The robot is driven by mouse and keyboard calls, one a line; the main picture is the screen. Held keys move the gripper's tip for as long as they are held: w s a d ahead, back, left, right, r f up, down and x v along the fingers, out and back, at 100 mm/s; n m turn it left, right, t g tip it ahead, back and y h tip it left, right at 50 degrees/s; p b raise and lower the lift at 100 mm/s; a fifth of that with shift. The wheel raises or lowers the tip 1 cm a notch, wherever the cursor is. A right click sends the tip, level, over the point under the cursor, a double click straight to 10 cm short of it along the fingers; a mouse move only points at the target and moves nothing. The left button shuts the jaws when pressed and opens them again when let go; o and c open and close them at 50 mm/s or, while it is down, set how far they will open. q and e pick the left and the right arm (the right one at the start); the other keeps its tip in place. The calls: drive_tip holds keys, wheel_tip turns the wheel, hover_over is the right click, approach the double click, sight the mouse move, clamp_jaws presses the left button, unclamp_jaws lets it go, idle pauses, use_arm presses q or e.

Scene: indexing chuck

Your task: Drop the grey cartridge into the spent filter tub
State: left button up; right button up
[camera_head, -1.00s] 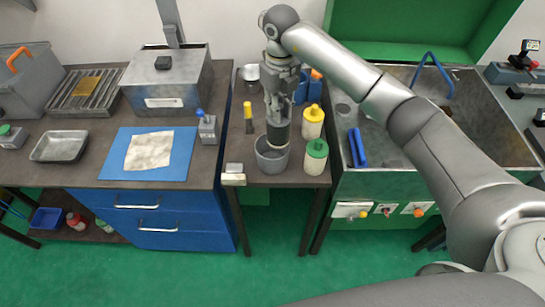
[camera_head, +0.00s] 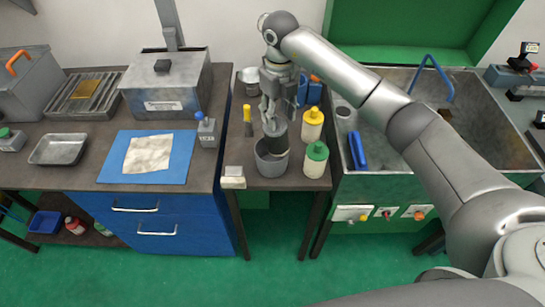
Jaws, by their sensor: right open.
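The grey cartridge (camera_head: 278,145) has a dark body and a lighter grey top. It stands slightly tilted, with its lower end inside the mouth of the round grey tub (camera_head: 271,168) and its upper part above the rim. My right gripper (camera_head: 276,113) is open, just above and around the cartridge's top; whether a finger still touches it is hard to tell. The cartridge's lower end is hidden by the tub wall. My left gripper is not in view.
A yellow-capped bottle (camera_head: 312,125) and a green-capped bottle (camera_head: 315,160) stand close right of the tub. A yellow-handled tool (camera_head: 248,120) stands left behind it. A small pale block (camera_head: 233,177) sits at the front edge. The sink (camera_head: 385,180) is to the right.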

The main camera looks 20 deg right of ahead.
wheel_tip(320, 180, up, 12)
drive_tip(key=shift+f, duration=0.2)
idle(0.4)
